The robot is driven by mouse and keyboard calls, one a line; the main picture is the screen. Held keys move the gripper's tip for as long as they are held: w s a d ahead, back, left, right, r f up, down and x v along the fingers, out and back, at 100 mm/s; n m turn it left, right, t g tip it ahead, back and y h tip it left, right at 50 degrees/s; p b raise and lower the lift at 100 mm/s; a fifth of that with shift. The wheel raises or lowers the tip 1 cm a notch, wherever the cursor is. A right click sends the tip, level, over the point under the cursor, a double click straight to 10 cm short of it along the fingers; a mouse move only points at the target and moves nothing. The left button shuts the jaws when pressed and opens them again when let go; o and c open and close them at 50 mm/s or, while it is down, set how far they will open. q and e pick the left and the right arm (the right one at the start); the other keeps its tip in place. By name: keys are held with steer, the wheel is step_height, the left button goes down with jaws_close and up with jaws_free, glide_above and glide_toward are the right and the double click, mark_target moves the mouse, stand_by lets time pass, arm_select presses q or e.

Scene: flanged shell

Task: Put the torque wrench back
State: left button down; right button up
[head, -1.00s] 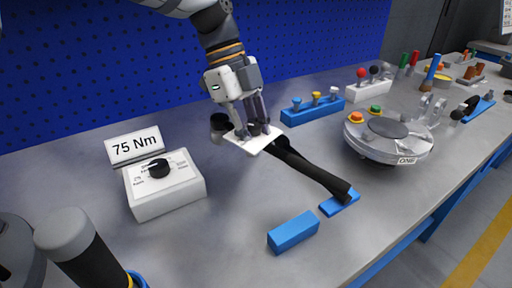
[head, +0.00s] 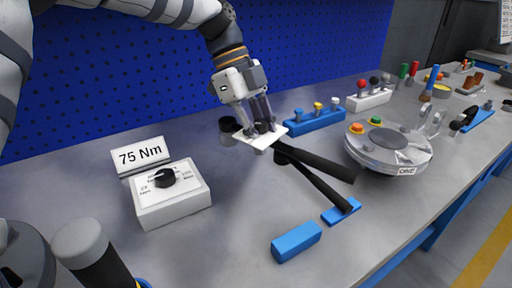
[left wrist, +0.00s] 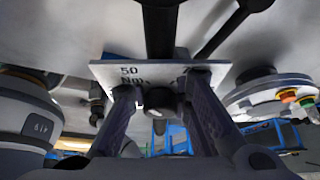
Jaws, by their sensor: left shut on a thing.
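My left gripper (head: 262,128) is shut on a black torque wrench (head: 322,165) near a white plate (head: 258,138). In the left wrist view the plate reads "50 Nm" (left wrist: 132,74), in front of the fingers (left wrist: 160,100). The wrench's long black shaft (left wrist: 160,30) points away from the gripper. It appears held above the bench, its far end free. A second, thinner black bar (head: 318,186) runs below it, its end on a small blue rest (head: 342,211). It looks like another wrench. My right gripper is not in view.
A "75 Nm" sign (head: 141,155) stands behind a white dial box (head: 172,194). A blue block (head: 297,242) lies in front. The flanged shell (head: 390,148) is to the right, with colored-knob racks (head: 317,119) behind. The bench between dial box and blue block is clear.

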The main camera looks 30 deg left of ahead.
arm_select(q)
steer(key=shift+w+a+f+b, duration=0.25)
steer(key=shift+w+f, duration=0.15)
steer(key=shift+f, duration=0.9)
steer(key=shift+w+a+f+b, duration=0.15)
steer(key=shift+w+f+b, duration=0.2)
steer(key=shift+f, duration=0.9)
steer(key=shift+w+a+f+b, duration=0.2)
steer(key=shift+w+f, duration=0.25)
steer(key=shift+f, duration=0.85)
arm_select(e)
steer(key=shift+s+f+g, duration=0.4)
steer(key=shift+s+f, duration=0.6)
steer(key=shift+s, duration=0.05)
arm_select(q)
steer(key=shift+f, duration=0.65)
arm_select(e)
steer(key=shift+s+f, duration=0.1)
arm_select(q)
steer(key=c, duration=1.4)
jaws_free()
steer(key=shift+o, duration=0.2)
steer(key=shift+f, duration=0.1)
steer(key=v, duration=1.2)
